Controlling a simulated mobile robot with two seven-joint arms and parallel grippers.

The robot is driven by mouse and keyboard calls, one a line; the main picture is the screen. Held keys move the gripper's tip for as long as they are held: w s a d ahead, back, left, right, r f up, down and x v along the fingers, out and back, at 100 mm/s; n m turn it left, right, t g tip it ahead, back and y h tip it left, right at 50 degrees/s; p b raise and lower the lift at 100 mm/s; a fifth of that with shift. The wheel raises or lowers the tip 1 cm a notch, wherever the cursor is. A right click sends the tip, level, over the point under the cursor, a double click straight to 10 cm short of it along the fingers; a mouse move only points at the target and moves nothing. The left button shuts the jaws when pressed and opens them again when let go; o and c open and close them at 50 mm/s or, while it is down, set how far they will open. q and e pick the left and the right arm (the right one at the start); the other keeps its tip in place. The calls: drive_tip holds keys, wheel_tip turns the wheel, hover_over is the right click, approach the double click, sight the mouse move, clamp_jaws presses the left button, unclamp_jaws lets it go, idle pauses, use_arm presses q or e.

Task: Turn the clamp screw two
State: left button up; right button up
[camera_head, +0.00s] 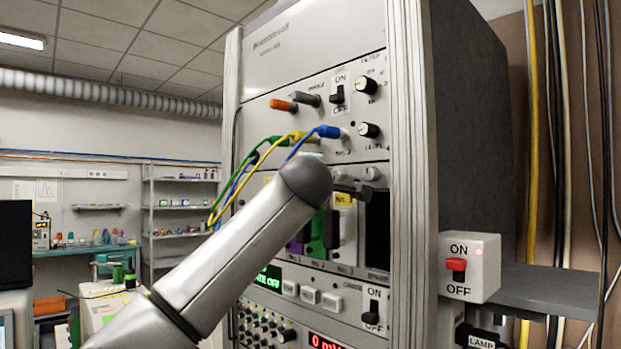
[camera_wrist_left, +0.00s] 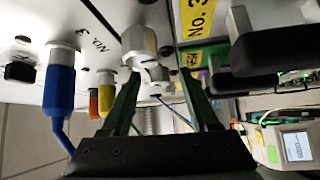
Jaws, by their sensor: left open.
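My left gripper (camera_wrist_left: 160,80) is open and empty in the left wrist view, its two dark fingers pointing at the panel. A silver faceted screw knob (camera_wrist_left: 138,42) stands just ahead of the fingertips, nearer the left finger. I cannot tell whether that finger touches it. In the head view my left gripper (camera_head: 352,188) is at the rack front, mostly hidden behind my arm. A grey round knob (camera_head: 372,174) shows just above it, below the blue plug. The number of the screw cannot be read. My right gripper is in neither view.
Blue (camera_head: 327,131), yellow and green cables plug into the panel above the gripper. Modules with dark handles (camera_head: 332,228) sit below it. A box with a red ON/OFF switch (camera_head: 456,267) stands on a shelf to the right of the rack.

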use_arm(q)
clamp_jaws()
drive_tip(key=shift+d+f+m, duration=0.2)
drive_tip(key=shift+m, duration=0.2)
idle(0.4)
drive_tip(key=shift+w+a+f+m+t+h, duration=0.15)
drive_tip(key=shift+m+t+h, duration=0.65)
drive_tip(key=shift+m+t, duration=0.5)
drive_tip(key=shift+s+a+f+m+t+h, duration=0.15)
drive_tip(key=shift+m+t+h, duration=0.7)
drive_tip(key=shift+m, duration=0.85)
drive_tip(key=shift+w, duration=0.15)
unclamp_jaws()
drive_tip(key=shift+r, duration=0.1)
drive_tip(key=v, duration=1.2)
